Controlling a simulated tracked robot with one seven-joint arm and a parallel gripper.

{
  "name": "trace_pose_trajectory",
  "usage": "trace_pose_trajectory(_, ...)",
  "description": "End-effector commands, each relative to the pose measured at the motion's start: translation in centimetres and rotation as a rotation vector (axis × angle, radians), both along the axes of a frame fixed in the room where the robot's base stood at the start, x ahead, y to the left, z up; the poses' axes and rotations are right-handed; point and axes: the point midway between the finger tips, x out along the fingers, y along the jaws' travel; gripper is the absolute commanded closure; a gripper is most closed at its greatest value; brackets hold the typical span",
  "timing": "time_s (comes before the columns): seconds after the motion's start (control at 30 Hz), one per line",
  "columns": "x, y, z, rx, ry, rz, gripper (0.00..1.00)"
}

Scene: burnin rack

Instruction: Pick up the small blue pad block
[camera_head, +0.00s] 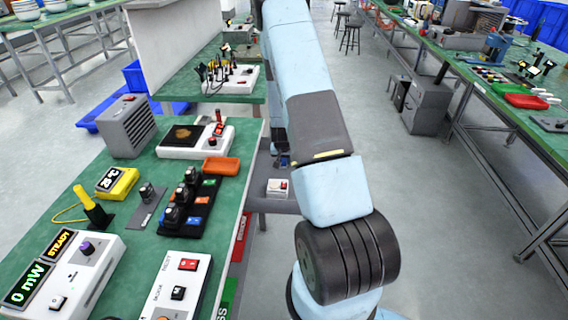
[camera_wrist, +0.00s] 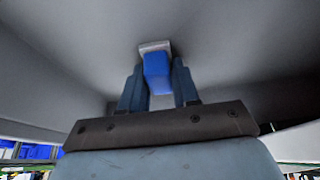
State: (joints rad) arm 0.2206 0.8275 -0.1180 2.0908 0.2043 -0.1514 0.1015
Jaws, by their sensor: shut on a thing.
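In the wrist view the small blue pad block (camera_wrist: 157,72) sits between the two fingers of my gripper (camera_wrist: 160,82). The fingers are shut on its sides. A pale grey piece (camera_wrist: 154,47) shows at the block's far end; I cannot tell whether it is part of the block. Behind the block are plain grey surfaces, close around the gripper. In the head view my arm runs down the middle of the picture, and neither the gripper nor the held block can be made out.
In the head view a green bench (camera_head: 130,230) on the left holds a power meter (camera_head: 62,275), a black tray (camera_head: 190,207) of dark parts, an orange tray (camera_head: 221,166) and a grey vented box (camera_head: 127,126). Another bench (camera_head: 520,120) lines the right. Grey floor (camera_head: 440,230) lies between.

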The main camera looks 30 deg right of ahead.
Motion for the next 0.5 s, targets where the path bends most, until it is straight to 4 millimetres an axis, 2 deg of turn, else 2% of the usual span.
trace_pose_trajectory(0.27,0.0,0.0,0.2,0.0,0.0,0.0,0.98)
trace_pose_trajectory(0.37,0.1,0.0,0.9,0.0,-0.001,0.0,0.98)
trace_pose_trajectory(0.5,0.1,0.1,2.8,0.0,-0.003,0.002,0.98)
